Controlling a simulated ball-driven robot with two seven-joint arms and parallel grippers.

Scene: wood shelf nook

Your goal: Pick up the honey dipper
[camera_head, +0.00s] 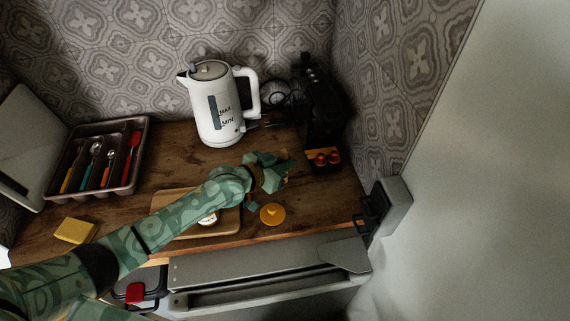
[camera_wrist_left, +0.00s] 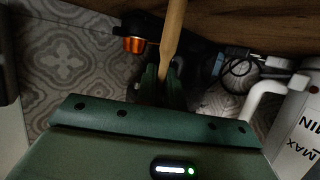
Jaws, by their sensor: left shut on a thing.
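The honey dipper's wooden handle (camera_wrist_left: 174,28) runs up from between the fingers in the left wrist view. My left gripper (camera_wrist_left: 163,84) is shut on this handle, and the dipper's far end is out of that picture. In the head view my left gripper (camera_head: 270,174) is above the wooden counter, between the kettle and a yellow round thing. The dipper cannot be made out there, hidden by the gripper. My right gripper is in neither view.
A white kettle (camera_head: 213,106) stands behind the gripper, and a black coffee machine (camera_head: 321,105) stands to its right. A cutlery tray (camera_head: 128,137), a yellow sponge (camera_head: 75,230), a cutting board (camera_head: 173,198) and the yellow round thing (camera_head: 272,214) are also on the counter.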

